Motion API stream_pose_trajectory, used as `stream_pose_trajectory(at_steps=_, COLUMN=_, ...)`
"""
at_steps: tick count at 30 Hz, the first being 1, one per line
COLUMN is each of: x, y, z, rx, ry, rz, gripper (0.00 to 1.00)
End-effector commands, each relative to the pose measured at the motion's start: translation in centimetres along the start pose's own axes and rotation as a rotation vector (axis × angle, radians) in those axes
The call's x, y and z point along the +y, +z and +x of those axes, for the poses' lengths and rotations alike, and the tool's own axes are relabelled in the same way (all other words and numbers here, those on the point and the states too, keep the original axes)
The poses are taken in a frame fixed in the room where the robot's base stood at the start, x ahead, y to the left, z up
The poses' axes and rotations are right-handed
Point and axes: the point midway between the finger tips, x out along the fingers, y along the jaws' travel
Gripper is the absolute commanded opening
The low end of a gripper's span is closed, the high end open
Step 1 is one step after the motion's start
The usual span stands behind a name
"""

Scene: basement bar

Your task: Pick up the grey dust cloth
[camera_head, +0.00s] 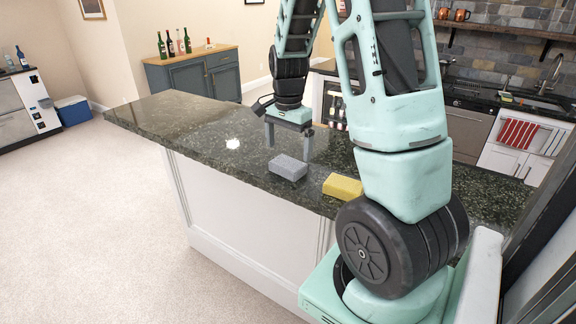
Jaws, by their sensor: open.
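The grey dust cloth (287,167) looks like a folded grey block. It lies on the dark green stone countertop (170,125), close to its front edge. My gripper (289,146) points down with its two fingers apart and nothing between them. It is just behind the cloth in the picture, a little above or at counter height. The right finger's tip is close to the cloth's upper right edge; I cannot tell if they touch.
A yellow block (342,187) lies right of the cloth, partly beside my arm. The counter left of the cloth is clear, with a bright reflection. A blue-grey cabinet (195,75) with bottles stands at the back. A sink counter (525,100) is at the right.

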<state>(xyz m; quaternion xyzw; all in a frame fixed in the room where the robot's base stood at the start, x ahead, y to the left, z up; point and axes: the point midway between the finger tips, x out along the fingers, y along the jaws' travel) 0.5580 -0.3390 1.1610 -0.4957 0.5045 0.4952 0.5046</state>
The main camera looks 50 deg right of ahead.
Motion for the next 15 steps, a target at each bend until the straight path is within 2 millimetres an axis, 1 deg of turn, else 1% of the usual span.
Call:
stream_pose_trajectory(at_steps=5, x=-0.1, y=-0.2, z=1.9, rx=-0.004, ry=0.006, rz=0.0, gripper=1.0)
stream_pose_trajectory(at_steps=9, x=-0.2, y=-0.3, z=3.8, rx=-0.003, ry=0.005, rz=0.0, gripper=1.0)
stream_pose_trajectory(at_steps=12, x=-0.2, y=-0.3, z=4.6, rx=-0.002, ry=0.003, rz=0.0, gripper=1.0)
stream_pose_trajectory(at_steps=15, x=-0.2, y=-0.3, z=5.0, rx=-0.001, ry=0.001, rz=0.0, gripper=1.0)
